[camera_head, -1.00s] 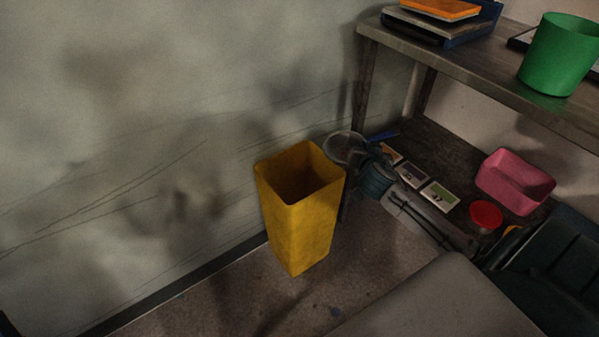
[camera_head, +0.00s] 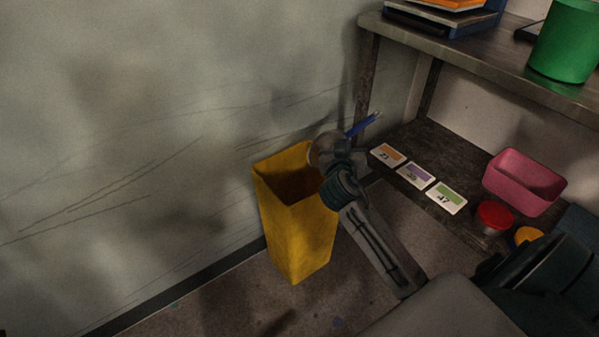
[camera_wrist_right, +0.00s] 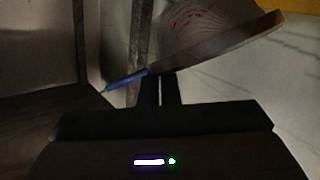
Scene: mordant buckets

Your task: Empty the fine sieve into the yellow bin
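The fine sieve (camera_head: 322,152) is a round mesh bowl with a blue handle (camera_head: 362,125). It is tilted at the right rim of the tall yellow bin (camera_head: 300,235), partly over its opening. My right gripper (camera_head: 345,154) is shut on the sieve where the handle meets the rim. In the right wrist view the sieve (camera_wrist_right: 205,32) is strongly tilted, with small reddish bits on its mesh. A strip of the yellow bin (camera_wrist_right: 300,5) shows at the top right. The bin's floor is in shadow. My left gripper is not in view.
A shelf unit stands at the right. Its lower board (camera_head: 400,190) holds labelled cards (camera_head: 416,174), a pink tub (camera_head: 525,182) and a red-lidded jar (camera_head: 494,215). A green bucket (camera_head: 563,45) stands on top. The wall is close behind the bin.

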